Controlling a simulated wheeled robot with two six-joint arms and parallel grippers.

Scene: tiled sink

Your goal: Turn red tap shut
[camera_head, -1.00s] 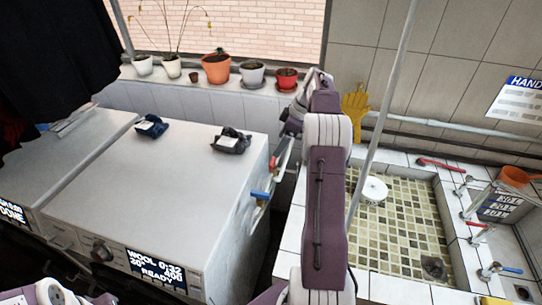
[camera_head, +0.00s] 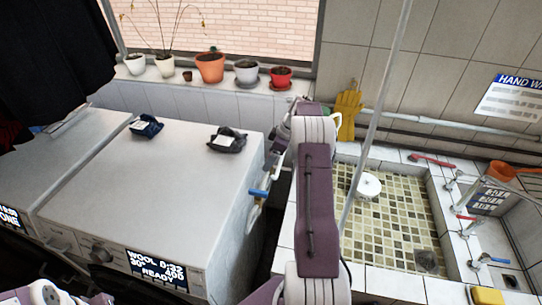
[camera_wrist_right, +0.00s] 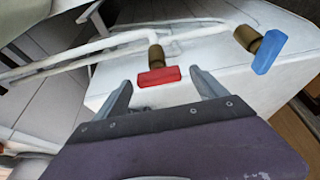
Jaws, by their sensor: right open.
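The red tap (camera_wrist_right: 158,77) has a flat red handle on a brass neck, on a white pipe behind the washing machine. In the right wrist view it sits between the fingertips of my right gripper (camera_wrist_right: 163,88), which is open. A gap shows on each side of the handle; I cannot tell how deep it lies between the fingers. In the head view my right gripper (camera_head: 274,158) is beside the machine's far right edge, and the red handle is hidden there. Of my left arm only a part shows at the bottom left; its gripper is out of view.
A blue-handled tap (camera_wrist_right: 263,52) is right of the red one, also in the head view (camera_head: 258,193). The washing machine (camera_head: 150,190) stands left, the tiled sink (camera_head: 395,225) right. A thin pole (camera_head: 385,90) rises right of my arm.

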